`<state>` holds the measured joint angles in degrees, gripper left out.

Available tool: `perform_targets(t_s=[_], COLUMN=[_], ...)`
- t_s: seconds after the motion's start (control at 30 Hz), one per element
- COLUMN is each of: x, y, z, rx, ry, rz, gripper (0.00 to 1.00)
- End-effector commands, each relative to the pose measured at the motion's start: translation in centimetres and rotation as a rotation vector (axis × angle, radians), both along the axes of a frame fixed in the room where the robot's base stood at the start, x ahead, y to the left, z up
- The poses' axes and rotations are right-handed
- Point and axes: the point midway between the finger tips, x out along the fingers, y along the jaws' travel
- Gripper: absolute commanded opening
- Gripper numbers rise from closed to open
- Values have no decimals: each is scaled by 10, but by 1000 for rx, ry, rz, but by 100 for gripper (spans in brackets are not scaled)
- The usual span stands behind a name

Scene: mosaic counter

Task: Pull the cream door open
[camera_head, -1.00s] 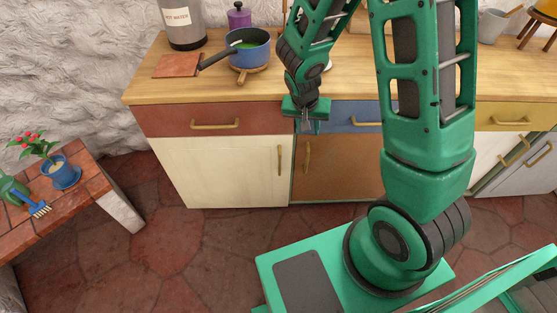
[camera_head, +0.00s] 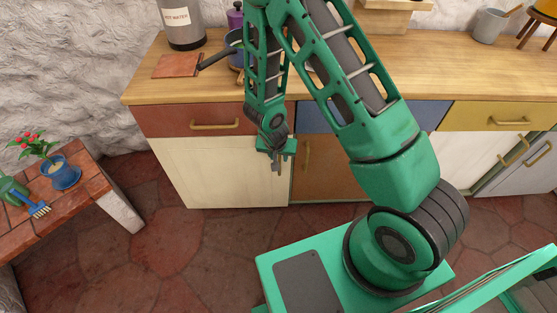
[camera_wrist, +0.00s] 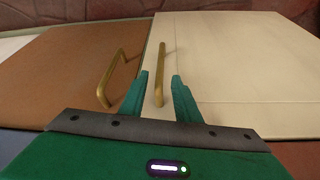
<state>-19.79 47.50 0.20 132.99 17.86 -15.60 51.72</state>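The cream door (camera_head: 222,172) is shut, under the red drawer at the left of the counter. It fills the right of the wrist view (camera_wrist: 235,70). Its upright brass handle (camera_wrist: 160,78) appears between my fingertips in the wrist view. In the head view my gripper hides that handle. My gripper (camera_head: 278,164) is in front of the door's right edge, pointing at the handle. In the wrist view my gripper (camera_wrist: 161,78) is open, one finger on each side of the handle, with gaps showing. I cannot tell how deep the handle sits between the fingers.
The brown door (camera_head: 335,172) with its own brass handle (camera_wrist: 112,78) is close beside the cream handle. The red drawer (camera_head: 205,120) is above. A low tiled bench (camera_head: 95,200) with a plant stands at left. The floor before the cream door is clear.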

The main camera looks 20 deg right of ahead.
Motion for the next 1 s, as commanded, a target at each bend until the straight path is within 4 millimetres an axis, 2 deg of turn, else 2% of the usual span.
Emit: perform_targets(t_s=[0.1, 0.3, 0.5, 0.77, 0.8, 0.9, 1.0], x=[6, 13, 16, 17, 17, 17, 17], y=[-4, -8, -9, -9, -9, -9, -9], z=[-17, -37, -45, -45, -45, -45, -45], rx=[0, -1, 0, 0, 0, 0, 1], ry=[0, 0, 0, -1, -1, 0, 0], rz=[-1, 0, 0, 0, 0, 0, 0], gripper=[30, 30, 30, 30, 20, 0, 0])
